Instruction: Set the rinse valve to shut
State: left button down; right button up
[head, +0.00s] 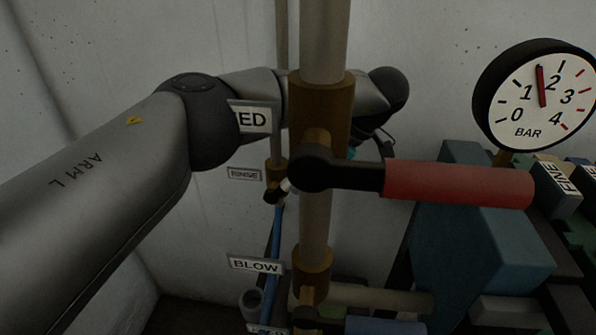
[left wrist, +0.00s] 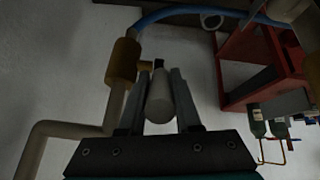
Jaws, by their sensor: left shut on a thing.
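The rinse valve is a small brass body (head: 275,172) on a thin pipe behind the large front pipe, beside a RINSE label (head: 245,174). Its dark pivot and a pale handle (head: 285,186) show just left of the front pipe, which hides the rest. In the left wrist view the brass body (left wrist: 122,62) stands left of the fingers, with a blue hose (left wrist: 165,14) leaving its top. My left gripper (left wrist: 161,80) is shut on the pale grey handle (left wrist: 158,100), one finger on each side. In the head view the front pipe hides its fingers. My right gripper is not in view.
A front pipe (head: 323,40) carries a brass valve with a red handle (head: 458,184) pointing right, close to my left arm. A partly hidden label (head: 253,119) ends in ED. A BLOW label (head: 256,265), a gauge (head: 540,95) and teal blocks (head: 480,240) stand around.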

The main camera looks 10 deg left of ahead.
pick_arm(q)
jog(key=shift+d, duration=0.1)
dwell(0.4)
jog(key=c, duration=0.6)
grip_release()
jog(key=shift+f, duration=0.1)
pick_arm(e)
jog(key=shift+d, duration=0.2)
